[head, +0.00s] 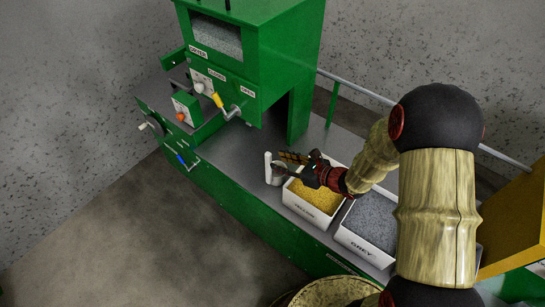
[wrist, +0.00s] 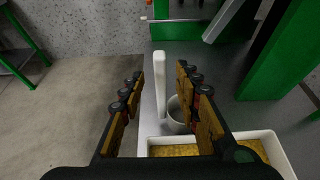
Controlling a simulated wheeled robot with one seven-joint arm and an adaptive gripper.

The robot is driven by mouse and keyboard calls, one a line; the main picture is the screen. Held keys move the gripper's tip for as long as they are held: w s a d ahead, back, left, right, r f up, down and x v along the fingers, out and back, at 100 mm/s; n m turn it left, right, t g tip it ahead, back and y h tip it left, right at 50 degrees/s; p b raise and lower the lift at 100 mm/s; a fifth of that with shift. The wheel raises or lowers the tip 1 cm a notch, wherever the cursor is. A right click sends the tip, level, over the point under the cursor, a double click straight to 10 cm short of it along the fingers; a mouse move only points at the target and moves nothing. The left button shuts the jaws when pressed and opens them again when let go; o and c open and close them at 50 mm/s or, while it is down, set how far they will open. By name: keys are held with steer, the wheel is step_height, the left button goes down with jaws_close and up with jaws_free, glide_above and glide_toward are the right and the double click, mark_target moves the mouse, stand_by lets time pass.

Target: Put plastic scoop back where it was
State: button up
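The plastic scoop (head: 268,166) is white, with an upright handle and a round cup. It stands on the grey bench top just left of the bin of yellow granules. In the wrist view its handle (wrist: 149,68) rises between the two fingers, and its cup (wrist: 174,113) is partly hidden by the right finger. My gripper (head: 291,165) is open beside the scoop, over the bin's far end. In the wrist view the fingers (wrist: 160,88) are wide apart, with gaps on both sides of the handle. I see no contact.
The yellow granule bin (head: 292,206) and a grey granule bin (head: 343,236) sit side by side on the bench (head: 250,150). A green machine (head: 260,65) with levers stands at the back. A round tub (head: 335,290) is at the front. Bench space left of the scoop is clear.

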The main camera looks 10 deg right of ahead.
steer(key=p+v, duration=0.1)
steer(key=v, duration=0.5)
steer(key=s+a+r+n+g, duration=0.3)
steer(key=s+a+r+n, duration=0.1)
steer(key=s+r+n, duration=0.3)
steer(key=s+a+r+n+g, duration=0.4)
steer(key=s+r+n, duration=0.2)
steer(key=r+n, duration=0.15)
steer(key=s+d+r+n+t+h, duration=0.3)
steer(key=s+d+r+n+h, duration=0.6)
steer(key=d+n, duration=0.3)
steer(key=shift+s+d+r, duration=0.2)
steer(key=shift+d+r, duration=0.1)
steer(key=shift+r, duration=0.4)
steer(key=shift+n, duration=0.25)
